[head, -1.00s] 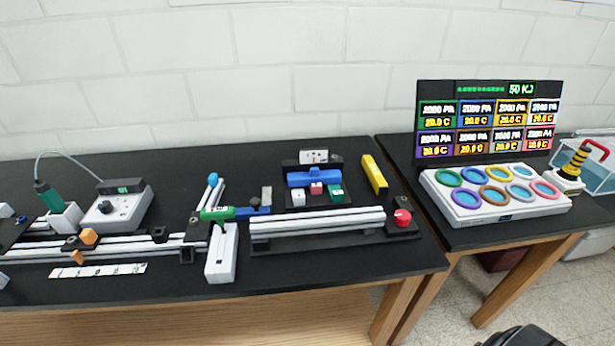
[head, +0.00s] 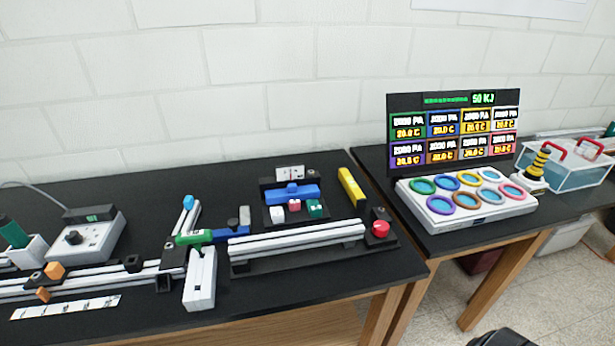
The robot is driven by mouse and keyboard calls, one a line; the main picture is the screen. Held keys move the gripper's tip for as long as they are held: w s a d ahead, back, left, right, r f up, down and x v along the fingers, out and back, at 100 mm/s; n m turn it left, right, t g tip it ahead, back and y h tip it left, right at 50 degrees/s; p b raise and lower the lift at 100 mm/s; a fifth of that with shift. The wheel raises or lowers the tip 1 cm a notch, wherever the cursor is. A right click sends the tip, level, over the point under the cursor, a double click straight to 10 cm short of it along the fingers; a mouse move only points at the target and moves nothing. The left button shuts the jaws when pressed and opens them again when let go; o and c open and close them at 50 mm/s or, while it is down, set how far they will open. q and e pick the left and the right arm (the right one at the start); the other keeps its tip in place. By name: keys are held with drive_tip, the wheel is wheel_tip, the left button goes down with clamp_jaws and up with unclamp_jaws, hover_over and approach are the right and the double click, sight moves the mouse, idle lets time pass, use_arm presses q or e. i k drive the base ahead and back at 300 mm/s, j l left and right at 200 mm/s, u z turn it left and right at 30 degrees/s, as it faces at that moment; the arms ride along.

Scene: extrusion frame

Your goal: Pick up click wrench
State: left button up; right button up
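No tool is marked as the click wrench, so I cannot tell for sure which one it is. A tool with a green handle and blue end (head: 197,238) lies across the aluminium extrusion frame (head: 150,270) on the black table. A blue bar-shaped piece (head: 291,194) rests on a black holder behind the long rails, with small white, red and green blocks in front of it. A yellow bar (head: 351,187) lies to the right of that holder.
A long rail pair (head: 296,240) with a red button (head: 380,229) lies near the table's front edge. A grey box with a knob (head: 85,243) stands at left. The right table carries a display board (head: 453,132), a panel of coloured rings (head: 465,199) and a clear bin (head: 570,168).

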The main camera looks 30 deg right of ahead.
sight(195, 237)
drive_tip(key=j, duration=1.55)
